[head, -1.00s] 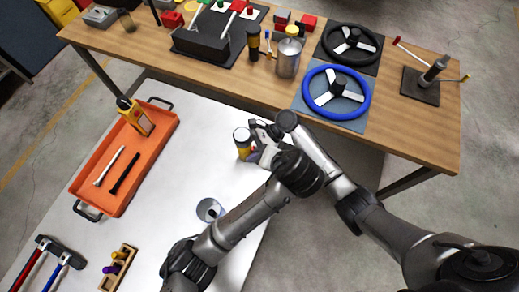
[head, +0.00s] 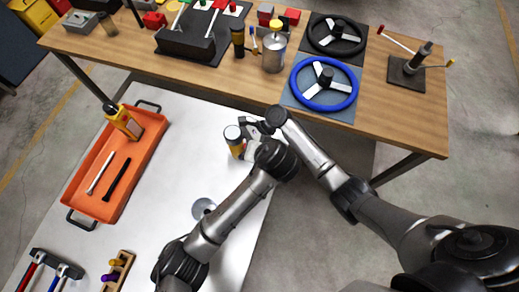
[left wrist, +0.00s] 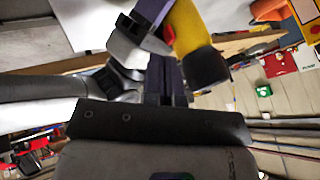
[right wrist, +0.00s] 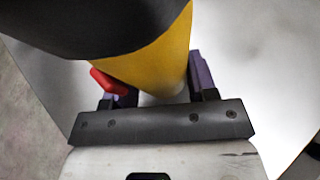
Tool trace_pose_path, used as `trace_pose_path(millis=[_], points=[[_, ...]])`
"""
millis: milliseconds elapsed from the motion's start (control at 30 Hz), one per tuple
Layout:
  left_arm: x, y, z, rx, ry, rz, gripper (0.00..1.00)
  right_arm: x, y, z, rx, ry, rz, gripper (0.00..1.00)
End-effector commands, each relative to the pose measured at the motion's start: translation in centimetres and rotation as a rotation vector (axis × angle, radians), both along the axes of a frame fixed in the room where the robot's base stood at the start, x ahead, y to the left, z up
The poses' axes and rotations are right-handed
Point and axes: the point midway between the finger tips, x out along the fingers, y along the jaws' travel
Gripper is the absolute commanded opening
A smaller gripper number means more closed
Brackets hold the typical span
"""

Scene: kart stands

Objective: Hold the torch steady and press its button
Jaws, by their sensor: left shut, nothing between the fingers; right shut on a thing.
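The torch (head: 237,149) is upright at the right edge of the white table, with a yellow body and a dark head with a pale top. My right gripper (head: 246,138) is shut on its body. In the right wrist view the yellow body (right wrist: 158,62) stands between the purple fingers (right wrist: 160,92), and the red button (right wrist: 108,80) sticks out at its left side. My left gripper (left wrist: 166,82) is shut and empty, close beside the torch (left wrist: 188,28).
An orange tray (head: 150,150) with a yellow device (head: 124,124) and two rods stands on the left. A small disc-shaped stand (head: 203,208) lies nearer on the white table (head: 185,170). The wooden bench (head: 390,115) behind holds steering wheels and a can. My two arms are close together.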

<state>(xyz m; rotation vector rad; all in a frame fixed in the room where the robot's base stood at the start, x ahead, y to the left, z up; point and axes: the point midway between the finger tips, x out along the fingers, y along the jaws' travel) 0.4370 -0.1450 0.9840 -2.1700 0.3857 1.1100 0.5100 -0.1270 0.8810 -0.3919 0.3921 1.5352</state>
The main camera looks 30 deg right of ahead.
Motion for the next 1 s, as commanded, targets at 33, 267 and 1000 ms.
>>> trace_pose_path(millis=[33,267,1000], points=[[0.5,0.1,-0.6,0.002,-0.001,0.000,0.00,0.0,0.0,0.0,0.000,0.000,0.000,0.32],[2.0,0.1,-2.6,0.001,-0.001,0.000,0.00,0.0,0.0,0.0,0.000,0.000,0.000,0.32],[3.7,1.2,-3.5,-0.001,0.000,0.002,0.00,0.0,0.0,0.0,0.000,0.000,0.000,0.32]])
